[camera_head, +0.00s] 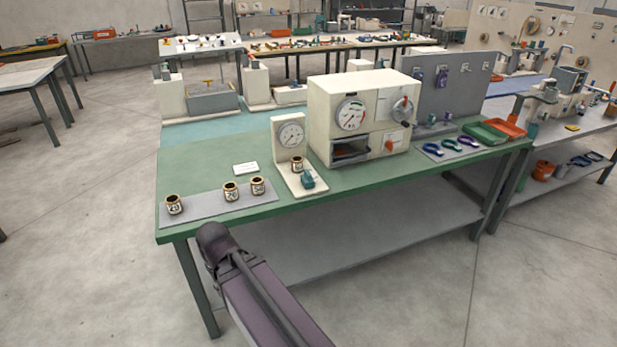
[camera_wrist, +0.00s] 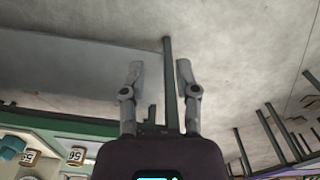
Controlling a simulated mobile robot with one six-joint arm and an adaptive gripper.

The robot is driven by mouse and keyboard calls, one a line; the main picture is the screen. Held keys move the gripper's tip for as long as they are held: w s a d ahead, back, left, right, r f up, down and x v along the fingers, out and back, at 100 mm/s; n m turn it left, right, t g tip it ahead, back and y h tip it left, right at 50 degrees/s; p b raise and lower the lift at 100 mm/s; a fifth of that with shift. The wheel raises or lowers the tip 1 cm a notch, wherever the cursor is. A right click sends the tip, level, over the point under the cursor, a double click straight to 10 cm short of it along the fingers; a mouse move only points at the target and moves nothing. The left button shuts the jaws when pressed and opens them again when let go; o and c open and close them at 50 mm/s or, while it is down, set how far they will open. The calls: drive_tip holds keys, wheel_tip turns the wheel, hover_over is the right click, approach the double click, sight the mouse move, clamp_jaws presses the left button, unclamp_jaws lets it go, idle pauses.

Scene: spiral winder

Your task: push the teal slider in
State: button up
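The teal slider (camera_head: 308,180) appears to be the small teal block on the cream base (camera_head: 304,190) of the dial gauge stand (camera_head: 290,137), at the front of the green bench. A teal shape (camera_wrist: 11,146) at the lower left edge of the wrist view may be the same block; I cannot tell for sure. My gripper (camera_wrist: 160,66) shows in the wrist view with its two fingers apart and nothing between them. It points at the floor and a table leg, away from the slider. In the head view my arm is in front of the bench; the gripper itself is not seen there.
A small labelled jar (camera_head: 297,164) stands on the gauge base behind the slider. Several similar jars (camera_head: 231,191) stand on a grey mat (camera_head: 204,200) to the left. A cream machine (camera_head: 365,110) with dials stands to the right. The floor before the bench is clear.

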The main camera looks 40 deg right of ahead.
drive_tip(key=shift+f, duration=0.1)
clamp_jaws()
drive_tip(key=w+d+f+m+t+y+b, duration=0.3)
drive_tip(key=w+d+m+t+y+b, duration=0.2)
drive_tip(key=w+d+m+t+b, duration=0.75)
drive_tip(key=d+r+m+t+h+b, duration=0.1)
drive_tip(key=d+m+t+h+b, duration=0.4)
drive_tip(key=d, duration=2.7)
drive_tip(key=m+h+b, duration=0.2)
drive_tip(key=m+h, duration=0.1)
drive_tip(key=h, duration=0.1)
drive_tip(key=shift+s+d+r+h+b, duration=0.15)
drive_tip(key=shift+d+r+h+b, duration=0.15)
drive_tip(key=shift+b, duration=0.05)
drive_tip(key=shift+m, duration=0.25)
